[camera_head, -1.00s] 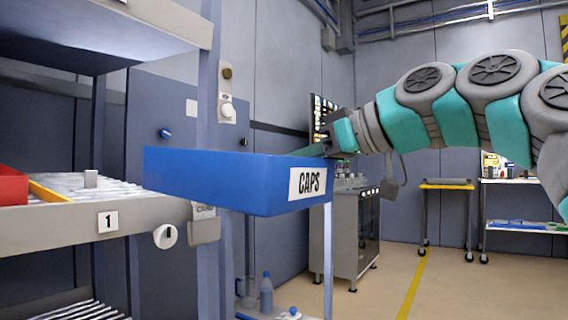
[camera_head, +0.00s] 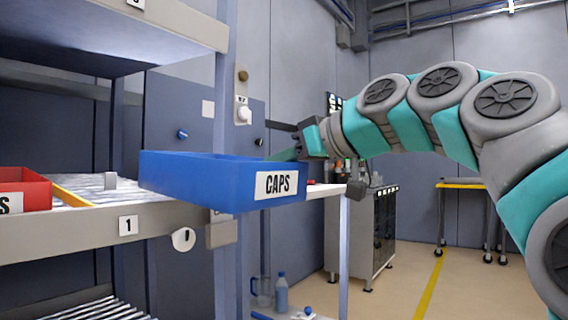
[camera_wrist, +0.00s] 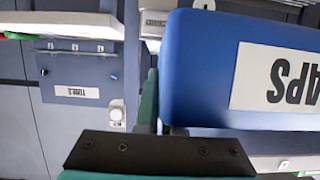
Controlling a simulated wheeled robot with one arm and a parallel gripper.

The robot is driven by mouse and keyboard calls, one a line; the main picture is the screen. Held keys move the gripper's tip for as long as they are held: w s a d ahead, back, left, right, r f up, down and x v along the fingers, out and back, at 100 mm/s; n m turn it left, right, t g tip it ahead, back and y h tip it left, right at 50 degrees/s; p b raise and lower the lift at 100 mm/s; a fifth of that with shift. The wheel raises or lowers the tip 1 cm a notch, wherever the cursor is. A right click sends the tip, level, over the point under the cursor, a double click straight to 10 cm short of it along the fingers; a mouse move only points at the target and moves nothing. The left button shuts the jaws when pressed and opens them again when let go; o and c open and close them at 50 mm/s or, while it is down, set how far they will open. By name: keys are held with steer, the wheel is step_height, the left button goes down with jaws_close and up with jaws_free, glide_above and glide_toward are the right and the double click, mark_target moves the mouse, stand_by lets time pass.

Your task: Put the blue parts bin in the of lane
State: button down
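The blue parts bin (camera_head: 205,185), labelled CAPS, hangs level in the air at the right end of the shelf lane tagged 1 (camera_head: 60,235). Its left end overlaps the roller bed (camera_head: 85,194) in the head view; I cannot tell whether they touch. My gripper (camera_head: 285,155) is shut on the bin's far right wall. In the wrist view the bin (camera_wrist: 200,70) fills the upper right with its label upside down, and a green finger (camera_wrist: 148,100) lies along its side. The other finger is hidden.
A red bin (camera_head: 22,188) sits on the lane's left, beside a yellow divider (camera_head: 72,196). A shelf (camera_head: 120,35) hangs above, and a post (camera_head: 228,110) stands behind the blue bin. A grey cabinet (camera_head: 362,235) stands behind.

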steer(key=w+a+p, duration=0.2)
steer(key=w+a, duration=0.3)
steer(key=a, duration=0.1)
steer(key=w+a+r+p, duration=0.1)
steer(key=w+a+p, duration=0.2)
steer(key=w+a, duration=0.2)
steer(key=w+a+p, duration=0.2)
steer(key=w+a, duration=0.4)
steer(key=a, duration=0.1)
steer(key=shift+a+r+p, duration=0.25)
steer(key=shift+a+p, duration=0.1)
steer(key=shift+p, duration=0.05)
steer(key=shift+f+b, duration=0.65)
steer(key=shift+a+f+b, duration=0.1)
steer(key=shift+f+b, duration=0.65)
steer(key=shift+f, duration=0.1)
steer(key=c, duration=1)
jaws_free()
steer(key=shift+o, duration=0.2)
